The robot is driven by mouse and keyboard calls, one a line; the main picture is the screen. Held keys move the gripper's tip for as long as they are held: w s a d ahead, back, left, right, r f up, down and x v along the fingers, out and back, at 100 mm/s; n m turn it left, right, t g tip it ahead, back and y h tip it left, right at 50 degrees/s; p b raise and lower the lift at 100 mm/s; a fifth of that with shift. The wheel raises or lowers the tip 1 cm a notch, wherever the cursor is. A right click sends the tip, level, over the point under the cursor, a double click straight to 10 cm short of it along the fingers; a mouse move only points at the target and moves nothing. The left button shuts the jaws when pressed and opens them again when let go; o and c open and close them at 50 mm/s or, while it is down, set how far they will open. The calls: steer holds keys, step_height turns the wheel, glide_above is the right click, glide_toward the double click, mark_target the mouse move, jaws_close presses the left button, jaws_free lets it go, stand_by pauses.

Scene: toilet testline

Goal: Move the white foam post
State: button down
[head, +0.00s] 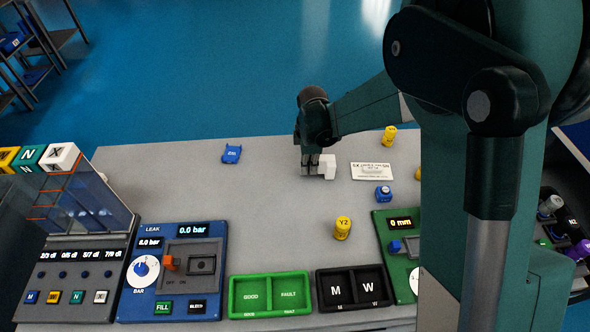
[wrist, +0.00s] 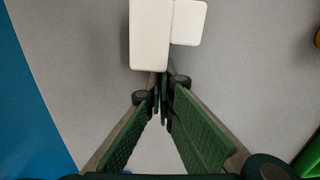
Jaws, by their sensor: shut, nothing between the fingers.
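The white foam post (head: 327,166) stands on the grey table, just right of my gripper (head: 309,168) in the head view. In the wrist view the post (wrist: 150,35) is a large white block at the top, with a smaller white part (wrist: 188,22) against its right side. I cannot tell whether the two parts are one piece. My gripper (wrist: 161,82) is shut with nothing between its fingers. Its fingertips are close to the edge of the post; whether they touch it is unclear.
Yellow cylinders stand at front (head: 342,228) and back (head: 389,135). A green two-part tray (head: 269,294) and a black tray (head: 354,288) line the front. Table left of my gripper is mostly clear.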

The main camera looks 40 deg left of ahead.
mark_target(299, 174)
steer(key=shift+w+d, duration=0.3)
steer(key=shift+s+a, duration=0.1)
steer(key=s+a, duration=0.3)
steer(key=shift+b, duration=0.35)
step_height(299, 174, up, 10)
steer(key=p, duration=0.1)
steer(key=shift+w+d+p, duration=0.15)
steer(key=shift+w+p, duration=0.05)
steer(key=shift+p, duration=0.2)
stand_by(0.4)
